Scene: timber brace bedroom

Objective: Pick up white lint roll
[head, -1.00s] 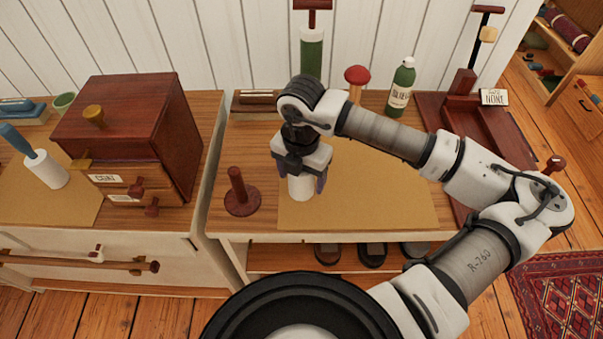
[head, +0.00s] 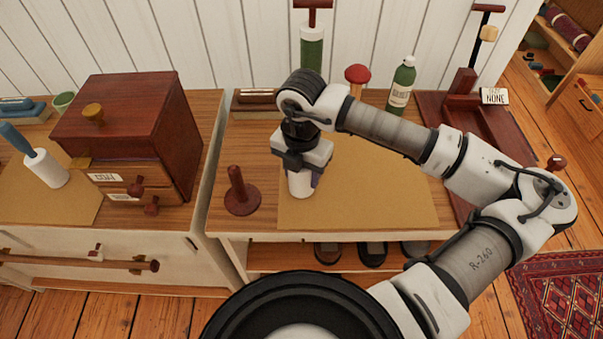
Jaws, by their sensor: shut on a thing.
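The white lint roll (head: 301,186) is a short white cylinder on or just above the tan mat (head: 375,195) near its left edge. It looks upright; I cannot tell whether its base touches the mat. My gripper (head: 302,175) points down over it and is shut on it. The gripper body and fingers hide the roll's upper part. Another white roll with a blue handle (head: 45,168) lies tilted on the left cabinet.
A dark red peg on a round base (head: 240,193) stands just left of the mat. A green bottle (head: 402,87), a red-topped mushroom shape (head: 357,77) and a green cylinder (head: 311,50) stand behind. A red-brown drawer box (head: 130,135) is at left. The mat's right half is clear.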

